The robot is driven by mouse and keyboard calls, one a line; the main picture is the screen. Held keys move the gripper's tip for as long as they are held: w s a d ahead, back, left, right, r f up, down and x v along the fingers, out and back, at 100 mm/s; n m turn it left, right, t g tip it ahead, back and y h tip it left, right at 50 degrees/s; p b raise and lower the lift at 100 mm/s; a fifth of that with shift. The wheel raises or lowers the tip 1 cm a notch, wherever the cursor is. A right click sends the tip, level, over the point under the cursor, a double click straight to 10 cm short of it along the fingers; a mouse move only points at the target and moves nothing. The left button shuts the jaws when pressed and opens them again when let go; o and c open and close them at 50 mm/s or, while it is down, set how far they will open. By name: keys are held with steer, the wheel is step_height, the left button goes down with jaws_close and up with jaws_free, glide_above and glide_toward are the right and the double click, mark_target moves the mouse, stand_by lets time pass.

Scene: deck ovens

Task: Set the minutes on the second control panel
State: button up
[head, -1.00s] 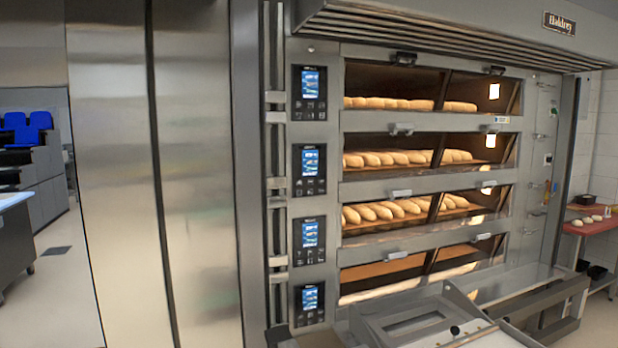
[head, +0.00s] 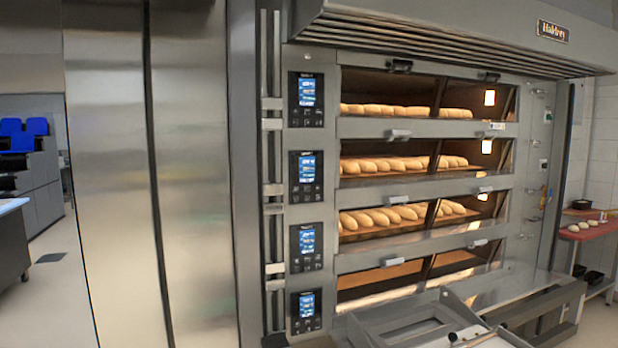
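A column of several control panels runs down the left side of the deck oven, each a black plate with a lit blue screen and small buttons below. Counted from the top, the second control panel (head: 306,179) sits beside the second deck. The top panel (head: 306,99) is above it, the third panel (head: 306,247) and the lowest panel (head: 306,311) below. The digits on the screens are too small to read. My gripper is not in view.
Loaves lie behind glass in the upper decks (head: 402,166). A grey metal frame (head: 420,325) stands low in front of the oven. A steel hood (head: 440,35) juts out above. Tall steel doors (head: 190,180) stand left. A red-topped table (head: 590,230) is at right.

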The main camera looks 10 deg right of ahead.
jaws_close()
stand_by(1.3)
